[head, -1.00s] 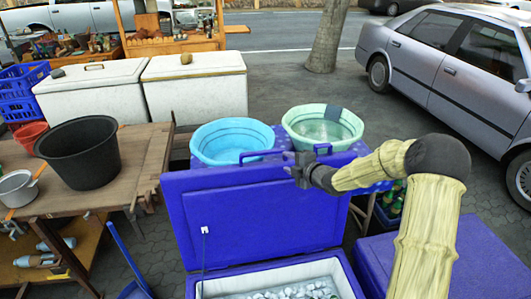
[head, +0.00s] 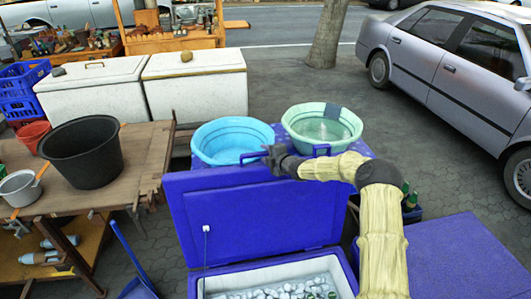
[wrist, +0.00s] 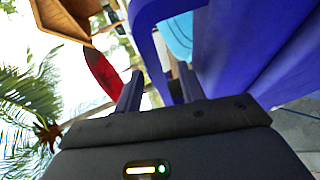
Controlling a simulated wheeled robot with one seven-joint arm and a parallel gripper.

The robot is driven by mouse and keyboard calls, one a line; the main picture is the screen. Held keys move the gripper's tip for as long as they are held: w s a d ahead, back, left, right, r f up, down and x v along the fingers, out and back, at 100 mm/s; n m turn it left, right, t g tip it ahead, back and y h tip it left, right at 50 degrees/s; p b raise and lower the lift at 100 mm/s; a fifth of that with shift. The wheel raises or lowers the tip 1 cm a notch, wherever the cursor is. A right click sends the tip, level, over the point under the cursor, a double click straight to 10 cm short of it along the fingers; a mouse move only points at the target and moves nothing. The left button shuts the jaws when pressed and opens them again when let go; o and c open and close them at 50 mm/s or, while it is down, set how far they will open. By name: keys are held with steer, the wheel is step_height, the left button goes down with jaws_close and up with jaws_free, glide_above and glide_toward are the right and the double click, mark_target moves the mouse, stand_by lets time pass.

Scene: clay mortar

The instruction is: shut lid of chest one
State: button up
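The open blue chest (head: 338,258) stands at the bottom middle of the head view, with ice and bottle tops inside. My gripper (head: 268,156) is at the left handle. In the wrist view its fingers (wrist: 160,90) are apart, with a blue handle bar (wrist: 152,55) running between them. Whether they touch the bar I cannot tell. The lid also fills the right of the wrist view (wrist: 240,45).
A blue tub (head: 232,142) and a green tub (head: 322,128) stand just behind the lid. A closed blue chest (head: 450,255) is at the right. A wooden table (head: 140,150) with a black bucket (head: 82,152) stands at the left.

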steer(key=shift+w+a+f, duration=0.1)
steer(key=shift+w+a, duration=0.1)
steer(key=shift+w, duration=0.1)
steer(key=shift+c, duration=0.2)
jaws_close()
